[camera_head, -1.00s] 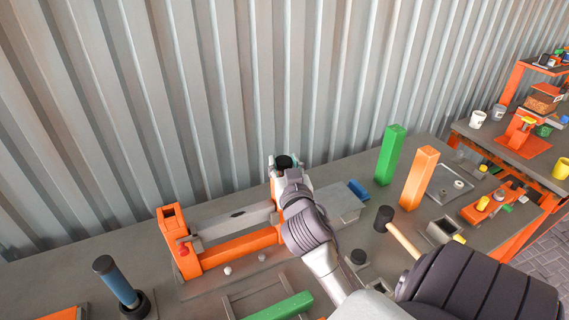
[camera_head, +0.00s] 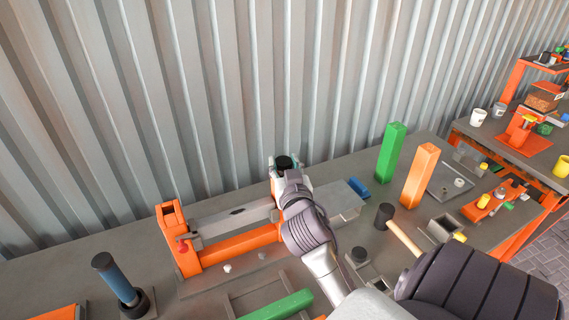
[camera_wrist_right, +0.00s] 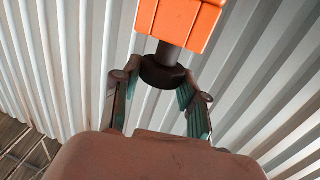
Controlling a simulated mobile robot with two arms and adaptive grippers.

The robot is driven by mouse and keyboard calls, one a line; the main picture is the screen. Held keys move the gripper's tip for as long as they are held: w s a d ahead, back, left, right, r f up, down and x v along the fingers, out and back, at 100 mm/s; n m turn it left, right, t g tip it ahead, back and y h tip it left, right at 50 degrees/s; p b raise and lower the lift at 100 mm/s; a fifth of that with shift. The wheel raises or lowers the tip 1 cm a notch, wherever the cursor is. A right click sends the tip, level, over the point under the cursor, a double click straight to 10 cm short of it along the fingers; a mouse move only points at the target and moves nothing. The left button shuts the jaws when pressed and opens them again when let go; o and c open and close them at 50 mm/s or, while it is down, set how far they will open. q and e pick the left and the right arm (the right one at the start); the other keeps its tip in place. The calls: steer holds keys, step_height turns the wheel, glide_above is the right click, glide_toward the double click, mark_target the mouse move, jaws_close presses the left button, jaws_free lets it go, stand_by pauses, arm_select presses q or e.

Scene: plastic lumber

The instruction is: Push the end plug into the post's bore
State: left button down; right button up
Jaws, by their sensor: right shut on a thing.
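My right gripper (camera_head: 285,168) is at the right end of an orange fixture. Its two fingers (camera_wrist_right: 157,105) are on either side of a black round plug (camera_wrist_right: 163,73), shut on it; the black top of the plug also shows in the head view (camera_head: 284,162). In the wrist view a narrower black neck joins the disc to an orange block (camera_wrist_right: 180,20). I cannot tell whether that block is the post, or whether the neck is inside a bore. An orange bar (camera_head: 237,245) lies along the fixture. My left gripper is not in view.
The fixture's orange upright (camera_head: 172,218) and grey bar (camera_head: 225,222) are left of my gripper. A green post (camera_head: 390,153) and an orange post (camera_head: 420,176) stand to the right. A black-headed mallet (camera_head: 384,216) lies near them. A corrugated wall (camera_head: 230,90) is behind the bench.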

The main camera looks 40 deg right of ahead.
steer(key=shift+f+b, duration=0.4)
steer(key=shift+f, duration=0.2)
steer(key=o, duration=1.1)
steer(key=shift+s, duration=0.15)
steer(key=v, duration=0.7)
steer(key=shift+a, duration=0.1)
